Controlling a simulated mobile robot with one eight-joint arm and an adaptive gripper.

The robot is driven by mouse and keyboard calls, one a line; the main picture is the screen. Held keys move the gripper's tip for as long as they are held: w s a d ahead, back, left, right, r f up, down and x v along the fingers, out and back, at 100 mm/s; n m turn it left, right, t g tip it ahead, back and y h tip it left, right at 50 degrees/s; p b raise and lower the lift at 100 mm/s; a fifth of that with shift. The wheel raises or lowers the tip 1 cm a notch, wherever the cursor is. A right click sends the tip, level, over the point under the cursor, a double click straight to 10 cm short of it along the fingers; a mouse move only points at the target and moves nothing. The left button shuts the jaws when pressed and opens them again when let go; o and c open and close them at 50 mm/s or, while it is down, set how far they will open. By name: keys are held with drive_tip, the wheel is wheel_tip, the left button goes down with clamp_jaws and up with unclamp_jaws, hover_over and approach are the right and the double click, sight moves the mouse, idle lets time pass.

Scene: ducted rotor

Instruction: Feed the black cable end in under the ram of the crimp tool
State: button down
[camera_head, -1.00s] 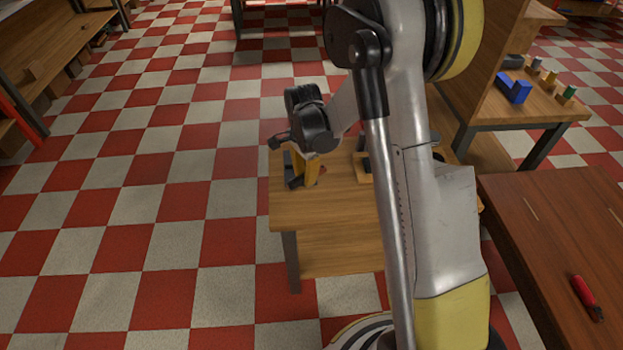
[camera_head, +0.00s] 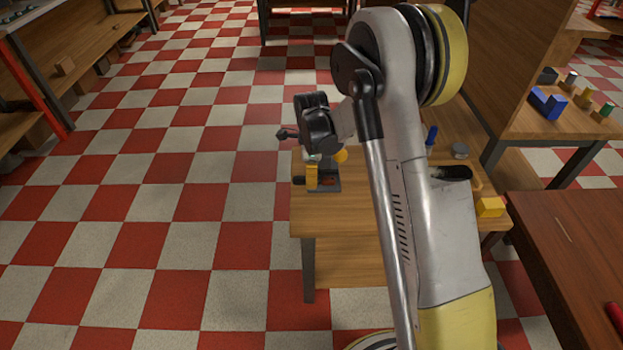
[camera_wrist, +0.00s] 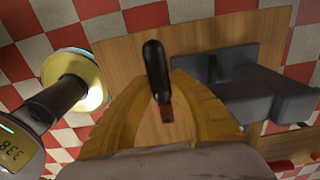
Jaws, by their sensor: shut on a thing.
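My gripper (camera_wrist: 163,78) has yellow fingers, shut on a black, elongated piece that I take as the black cable end (camera_wrist: 154,62). The piece lies between the fingers, with a small reddish part at its lower end. The grey, blocky thing to the right of the fingers looks like the crimp tool (camera_wrist: 262,100); a dark base also shows beside the gripper in the head view (camera_head: 328,184). The ram's opening and any contact cannot be made out.
The small wooden table (camera_head: 385,235) also bears a blue peg (camera_head: 431,135), a grey round piece (camera_head: 460,151) and a yellow block (camera_head: 490,207). A brown table (camera_head: 565,240) stands at right. Left is open floor.

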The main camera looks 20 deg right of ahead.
drive_tip(key=shift+w+d+f+b, duration=0.1)
drive_tip(key=shift+w+f+b, duration=0.05)
drive_tip(key=shift+f+b, duration=0.65)
drive_tip(key=shift+w+f+b, duration=0.2)
drive_tip(key=shift+f+b, duration=0.25)
drive_tip(key=shift+f, duration=0.5)
drive_tip(key=shift+w+d+f+b, duration=0.1)
drive_tip(key=shift+w+f+b, duration=0.05)
drive_tip(key=shift+f+b, duration=0.65)
drive_tip(key=shift+w+d+p, duration=0.1)
drive_tip(key=shift+w+p, duration=0.2)
drive_tip(key=shift+w, duration=0.05)
drive_tip(key=shift+w+d+f, duration=0.1)
drive_tip(key=shift+w+d, duration=0.2)
drive_tip(key=shift+w, duration=0.55)
drive_tip(key=shift+w+d, duration=0.25)
drive_tip(key=shift+w, duration=0.65)
drive_tip(key=shift+w+d+f, duration=0.1)
drive_tip(key=shift+w+d, duration=0.2)
drive_tip(key=shift+w, duration=0.55)
drive_tip(key=shift+s+f, duration=0.1)
drive_tip(key=shift+f, duration=0.15)
drive_tip(key=c, duration=1.1)
unclamp_jaws()
drive_tip(key=shift+o, duration=0.2)
